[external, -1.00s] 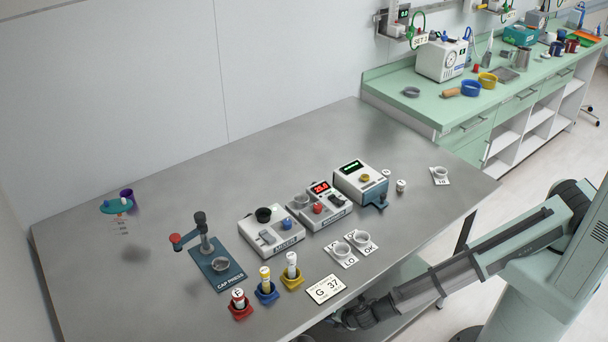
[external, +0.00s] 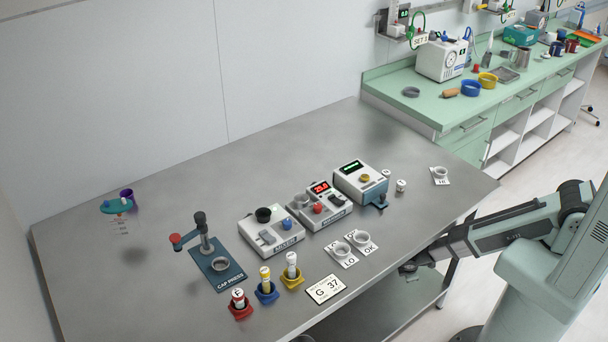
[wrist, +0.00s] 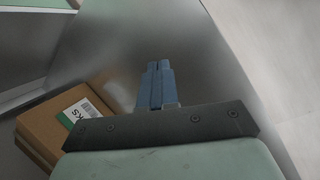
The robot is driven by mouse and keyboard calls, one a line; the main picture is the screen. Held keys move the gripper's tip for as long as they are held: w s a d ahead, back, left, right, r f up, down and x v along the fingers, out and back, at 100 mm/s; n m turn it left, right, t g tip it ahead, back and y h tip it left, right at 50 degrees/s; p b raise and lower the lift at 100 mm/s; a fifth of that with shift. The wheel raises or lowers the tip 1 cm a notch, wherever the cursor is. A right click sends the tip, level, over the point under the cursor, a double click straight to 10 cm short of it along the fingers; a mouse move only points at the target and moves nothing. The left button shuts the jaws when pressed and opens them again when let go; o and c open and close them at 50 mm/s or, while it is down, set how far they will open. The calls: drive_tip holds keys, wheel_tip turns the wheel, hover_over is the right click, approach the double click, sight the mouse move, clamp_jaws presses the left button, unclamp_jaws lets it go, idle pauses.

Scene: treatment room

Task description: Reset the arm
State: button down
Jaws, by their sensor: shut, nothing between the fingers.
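My gripper (wrist: 158,66) shows in the wrist view with its two blue fingers pressed together and nothing between them. It points over a plain grey surface. In the external view my arm reaches from the right towards the front right edge of the steel table (external: 180,285). The end of the arm is low beside that edge, and the fingers cannot be made out there. No object on the table is touched by the arm.
The table holds a cap press (external: 221,265), a mixer (external: 270,233), more devices, several vials in coloured holders and cups on LO and OK cards. A cardboard box (wrist: 62,125) lies left of my gripper in the wrist view. A green counter (external: 420,104) stands behind.

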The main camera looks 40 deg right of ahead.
drive_tip(key=s+d+r+m+g+y, duration=0.1)
drive_tip(key=s+d+m+g+y, duration=0.1)
drive_tip(key=s+d+m+g, duration=0.2)
drive_tip(key=s+d+r+m+g+y, duration=0.1)
drive_tip(key=s+d+m+g+y, duration=0.1)
drive_tip(key=s+d+m+g, duration=0.2)
drive_tip(key=s+d+m, duration=0.2)
drive_tip(key=s+d, duration=0.2)
drive_tip(key=s, duration=0.2)
drive_tip(key=s+d+m, duration=0.1)
drive_tip(key=s+d, duration=0.2)
drive_tip(key=s, duration=0.4)
drive_tip(key=shift+s+d+r+m, duration=0.3)
drive_tip(key=shift+d+r+m, duration=0.05)
drive_tip(key=shift+d+m, duration=0.05)
drive_tip(key=c, duration=1.8)
unclamp_jaws()
